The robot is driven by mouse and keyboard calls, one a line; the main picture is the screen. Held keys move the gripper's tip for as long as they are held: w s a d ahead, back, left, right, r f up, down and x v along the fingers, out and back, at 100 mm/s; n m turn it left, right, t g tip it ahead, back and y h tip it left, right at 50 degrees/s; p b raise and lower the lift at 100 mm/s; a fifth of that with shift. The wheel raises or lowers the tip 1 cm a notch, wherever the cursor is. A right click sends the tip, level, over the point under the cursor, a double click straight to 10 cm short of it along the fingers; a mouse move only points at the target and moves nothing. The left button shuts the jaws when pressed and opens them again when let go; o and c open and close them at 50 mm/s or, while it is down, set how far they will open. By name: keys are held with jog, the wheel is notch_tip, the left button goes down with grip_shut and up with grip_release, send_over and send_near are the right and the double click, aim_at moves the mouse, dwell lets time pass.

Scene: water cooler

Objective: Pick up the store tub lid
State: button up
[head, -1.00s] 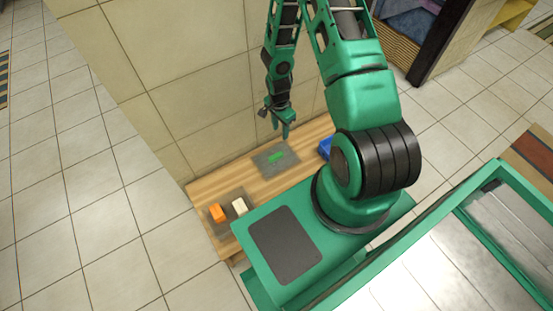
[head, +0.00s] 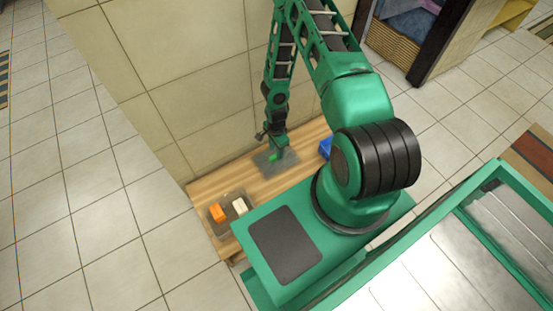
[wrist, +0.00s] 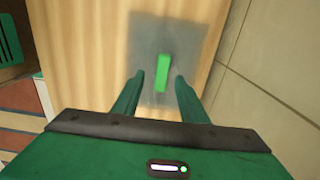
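The store tub lid (head: 264,163) is a flat grey, see-through-looking panel with a bright green bar handle (head: 273,157), lying on the wooden bench. In the wrist view the grey lid (wrist: 150,40) is ahead, with its green handle (wrist: 162,72) upright in the picture between my fingers. My gripper (head: 279,153) points down at the handle from close above. In the wrist view my gripper (wrist: 160,82) is open, one finger on each side of the handle, with a gap on both sides. My gripper partly hides the lid in the head view.
The wooden bench (head: 255,184) stands against a tiled wall (head: 190,80). An open clear tub (head: 226,221) at its left end holds an orange block (head: 218,212) and a white block (head: 239,206). A blue object (head: 325,147) is at the right, partly behind my arm.

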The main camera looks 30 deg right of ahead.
jog(key=shift+w+d+f, duration=0.1)
jog(key=shift+f, duration=1)
jog(key=shift+w+d+f, duration=0.1)
jog(key=shift+f, duration=0.95)
grip_shut()
jog(key=shift+r, duration=0.1)
